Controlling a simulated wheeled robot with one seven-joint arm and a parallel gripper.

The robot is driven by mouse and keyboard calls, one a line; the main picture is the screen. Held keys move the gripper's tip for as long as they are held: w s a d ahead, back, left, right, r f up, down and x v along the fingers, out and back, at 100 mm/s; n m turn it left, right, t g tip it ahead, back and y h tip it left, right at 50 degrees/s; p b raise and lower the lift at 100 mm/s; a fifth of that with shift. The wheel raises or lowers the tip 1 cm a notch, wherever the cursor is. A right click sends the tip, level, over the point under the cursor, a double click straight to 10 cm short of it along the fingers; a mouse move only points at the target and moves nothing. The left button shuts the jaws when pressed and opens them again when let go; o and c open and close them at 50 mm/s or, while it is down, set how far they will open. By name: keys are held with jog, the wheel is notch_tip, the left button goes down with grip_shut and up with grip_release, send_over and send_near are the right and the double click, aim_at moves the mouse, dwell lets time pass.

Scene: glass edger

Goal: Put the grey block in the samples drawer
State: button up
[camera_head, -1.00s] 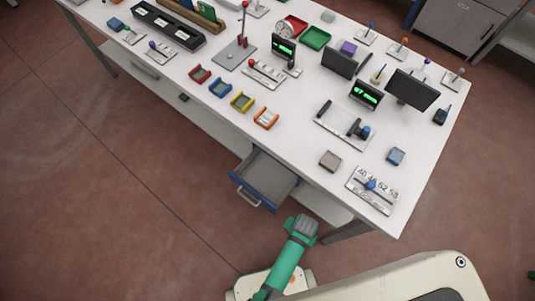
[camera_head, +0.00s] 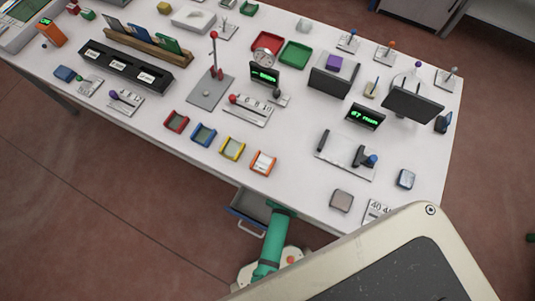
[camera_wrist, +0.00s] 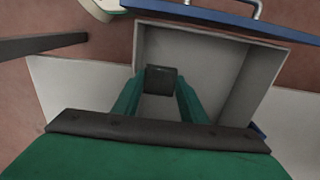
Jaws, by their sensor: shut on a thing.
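The dark grey block (camera_wrist: 161,80) is between the fingertips of my gripper (camera_wrist: 160,88) in the wrist view. The gripper is shut on it. The samples drawer (camera_wrist: 250,92) is pulled open around the block, with grey walls and a blue front at the top of the picture. The block is over or inside the drawer; its height above the drawer floor is hard to tell. In the head view the open drawer (camera_head: 247,208) shows below the table's front edge, partly covered by my green arm. The fingertips and block are hidden there.
The white table (camera_head: 290,185) stands above the drawer, its front edge close to my arm. On it are a pinkish-grey block (camera_head: 341,200), a blue-grey block (camera_head: 405,179) and several coloured trays, including an orange one (camera_head: 263,163). Floor is clear left of the drawer.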

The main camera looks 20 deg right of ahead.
jog(key=w+f, duration=0.2)
jog(key=w+a+f, duration=0.1)
jog(key=w+f, duration=0.1)
jog(key=w, duration=0.1)
jog(key=w+a+f, duration=0.1)
jog(key=w+f, duration=0.2)
jog(key=shift+a, duration=0.1)
jog(key=shift+w+f, duration=0.5)
jog(key=shift+f, duration=0.15)
jog(key=shift+a+f, duration=0.1)
jog(key=shift+f, duration=1.3)
jog(key=shift+f, duration=0.1)
jog(key=o, duration=1.1)
